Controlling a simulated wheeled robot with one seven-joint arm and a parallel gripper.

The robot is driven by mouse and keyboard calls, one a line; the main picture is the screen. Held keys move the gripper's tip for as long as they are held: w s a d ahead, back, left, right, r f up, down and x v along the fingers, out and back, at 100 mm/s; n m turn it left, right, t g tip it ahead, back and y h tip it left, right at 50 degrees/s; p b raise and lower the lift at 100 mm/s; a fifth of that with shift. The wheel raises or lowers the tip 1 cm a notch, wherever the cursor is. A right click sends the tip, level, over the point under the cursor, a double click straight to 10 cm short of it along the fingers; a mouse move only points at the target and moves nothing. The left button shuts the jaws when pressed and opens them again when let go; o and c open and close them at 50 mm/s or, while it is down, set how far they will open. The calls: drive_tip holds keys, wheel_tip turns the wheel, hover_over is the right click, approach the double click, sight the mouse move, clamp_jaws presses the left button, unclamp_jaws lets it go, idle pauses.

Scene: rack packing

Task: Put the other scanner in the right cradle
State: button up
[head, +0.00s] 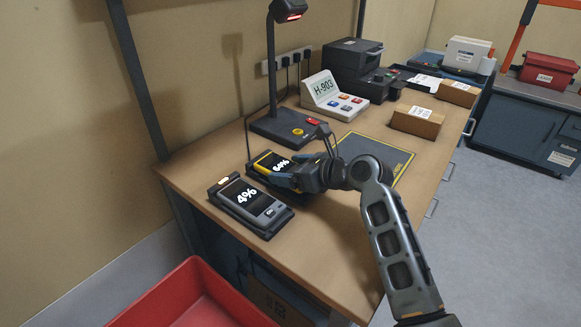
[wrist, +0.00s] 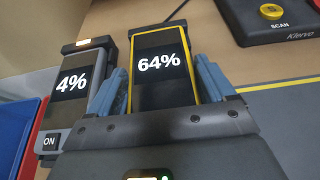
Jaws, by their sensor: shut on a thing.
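A yellow-edged scanner (head: 268,161) with "64%" on its screen is at the right cradle, behind the grey scanner's right side. It also shows in the wrist view (wrist: 161,64). My gripper (head: 284,174) is shut on its two sides, with a blue finger on each side. A dark cradle end (wrist: 158,28) shows just beyond the scanner's top. Whether the scanner is fully seated cannot be told, as my gripper hides its lower part. A grey scanner (head: 247,197) reading "4%" lies in the left cradle (head: 272,226), whose light glows.
A lamp-like scan stand (head: 283,128) rises behind the yellow scanner. A dark mat (head: 375,150) lies to the right. A control box (head: 334,97), printer (head: 350,65) and carton (head: 417,122) stand farther back. A red bin (head: 187,300) is below the front edge.

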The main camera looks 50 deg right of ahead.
drive_tip(key=shift+f, duration=0.35)
drive_tip(key=o, duration=1.2)
drive_tip(key=shift+r, duration=0.55)
drive_tip(key=v, duration=1.2)
drive_tip(key=shift+r, duration=0.1)
